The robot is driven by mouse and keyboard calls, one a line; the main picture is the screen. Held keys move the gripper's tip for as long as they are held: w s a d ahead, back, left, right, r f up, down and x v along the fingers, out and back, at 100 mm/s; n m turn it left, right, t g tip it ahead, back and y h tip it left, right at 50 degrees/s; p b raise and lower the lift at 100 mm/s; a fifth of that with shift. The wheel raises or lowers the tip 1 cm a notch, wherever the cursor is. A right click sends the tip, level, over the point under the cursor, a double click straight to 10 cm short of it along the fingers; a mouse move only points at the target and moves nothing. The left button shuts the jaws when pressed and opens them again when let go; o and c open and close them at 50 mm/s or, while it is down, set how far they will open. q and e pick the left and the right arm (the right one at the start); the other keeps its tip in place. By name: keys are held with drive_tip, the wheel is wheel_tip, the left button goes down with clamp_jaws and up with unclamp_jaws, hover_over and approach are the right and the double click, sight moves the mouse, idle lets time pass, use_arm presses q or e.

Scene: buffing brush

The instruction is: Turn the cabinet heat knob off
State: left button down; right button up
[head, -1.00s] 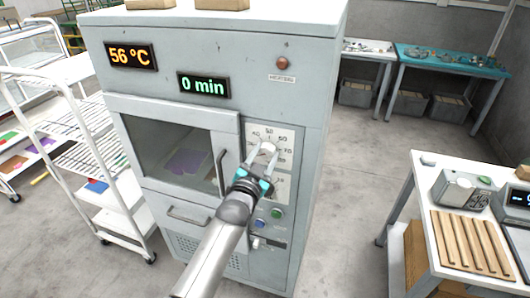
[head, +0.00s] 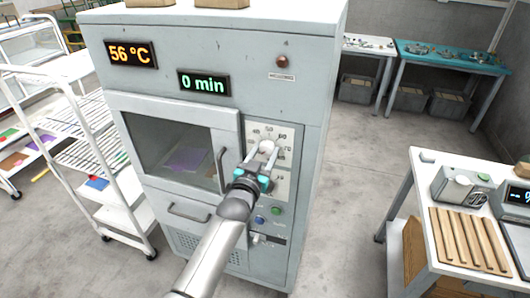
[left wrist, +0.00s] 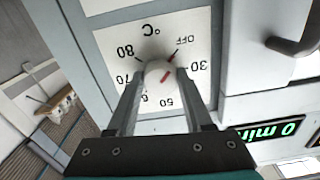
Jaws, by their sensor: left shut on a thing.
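The white heat knob (head: 267,147) sits on the upper dial plate (head: 285,133) on the cabinet's front, right of the door. My left gripper (head: 264,155) is shut on the knob, one finger on each side. In the left wrist view the knob (left wrist: 158,72) shows between the fingertips (left wrist: 160,82). Numbers from 30 to 80 ring the knob, partly hidden by the fingers. My right gripper is not in view.
The grey cabinet (head: 215,60) shows 56 °C and 0 min. A red lamp (head: 282,61) sits above the dial. The door handle (head: 221,168) is close left of my gripper; buttons (head: 276,211) lie below. A rack trolley (head: 90,125) stands left, a work table (head: 422,185) right.

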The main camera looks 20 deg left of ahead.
use_arm(q)
drive_tip(key=shift+c, duration=1.5)
unclamp_jaws()
drive_tip(key=shift+s, duration=0.1)
drive_tip(key=s, duration=1.5)
drive_tip(key=shift+a+b, duration=0.25)
drive_tip(key=shift+b, duration=0.05)
